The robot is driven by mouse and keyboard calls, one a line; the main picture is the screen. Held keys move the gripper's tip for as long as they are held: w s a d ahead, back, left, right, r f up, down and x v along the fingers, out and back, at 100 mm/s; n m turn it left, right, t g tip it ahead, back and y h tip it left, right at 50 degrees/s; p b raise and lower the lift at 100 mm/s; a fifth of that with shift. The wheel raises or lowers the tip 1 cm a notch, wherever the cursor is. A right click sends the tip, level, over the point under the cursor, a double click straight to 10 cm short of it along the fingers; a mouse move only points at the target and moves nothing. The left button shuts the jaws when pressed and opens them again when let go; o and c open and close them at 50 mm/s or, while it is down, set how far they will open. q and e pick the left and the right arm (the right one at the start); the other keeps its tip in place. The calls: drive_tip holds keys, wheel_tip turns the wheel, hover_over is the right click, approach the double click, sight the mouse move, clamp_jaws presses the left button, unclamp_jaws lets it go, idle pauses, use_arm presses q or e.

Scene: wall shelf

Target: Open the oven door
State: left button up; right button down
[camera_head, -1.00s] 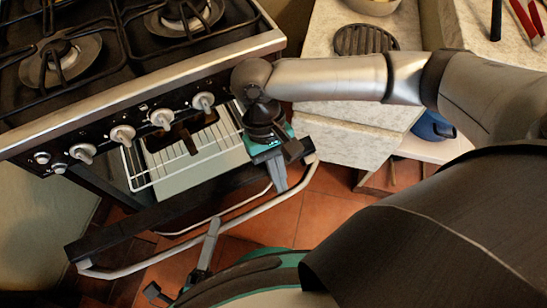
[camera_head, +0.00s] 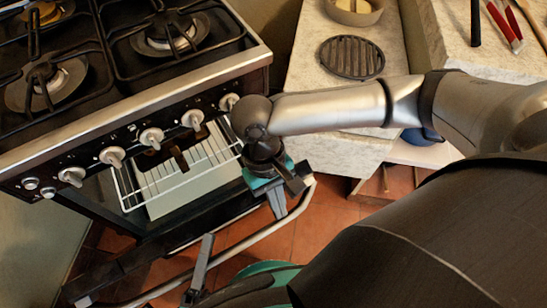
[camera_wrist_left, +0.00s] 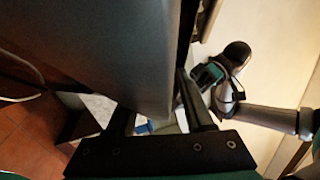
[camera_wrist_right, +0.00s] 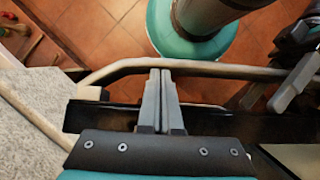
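The oven door (camera_head: 165,248) is tilted partly open below the control panel, with a wire rack (camera_head: 185,170) showing in the gap. Its long bar handle (camera_head: 250,238) runs along the outside. My right gripper (camera_head: 277,205) is at the door's right end, beside the handle. In the right wrist view its fingers (camera_wrist_right: 160,95) are together across the door's top edge, tips by the handle (camera_wrist_right: 200,66); I see nothing between them. My left gripper (camera_head: 200,262) is near the handle's left part. In the left wrist view its fingers (camera_wrist_left: 158,105) are apart, with a large grey panel (camera_wrist_left: 110,50) close in front.
The stove top (camera_head: 110,60) with burners and knobs is above the door. A stone counter (camera_head: 310,75) with a round grill (camera_head: 352,57) stands to the right. Tiled floor (camera_head: 245,258) shows below the handle.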

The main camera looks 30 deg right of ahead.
use_arm(q)
drive_tip(key=shift+o, duration=1.1)
drive_tip(key=shift+d+r, duration=0.1)
drive_tip(key=shift+r, duration=0.05)
drive_tip(key=shift+s, duration=0.1)
